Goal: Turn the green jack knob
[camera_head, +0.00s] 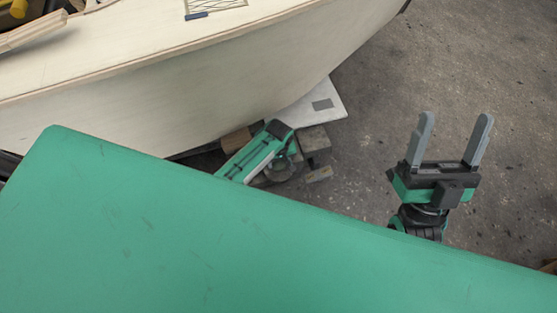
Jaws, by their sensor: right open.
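A green and black device (255,152), which looks like the jack, sits low beside the plywood hull, in the middle of the head view. Its lower left part is hidden behind a large green surface in the foreground. A dark round part shows at its right side; I cannot make out a green knob for certain. My right gripper (456,118) is open and empty, its two grey fingers pointing up the picture. It is well to the right of the device and apart from it. My left gripper is not in view.
The pale plywood hull (190,100) fills the upper left. A large scuffed green surface (190,240) covers the foreground. Grey blocks (314,139) and a pale board (312,103) lie by the device. The concrete floor (400,75) is clear at the upper right.

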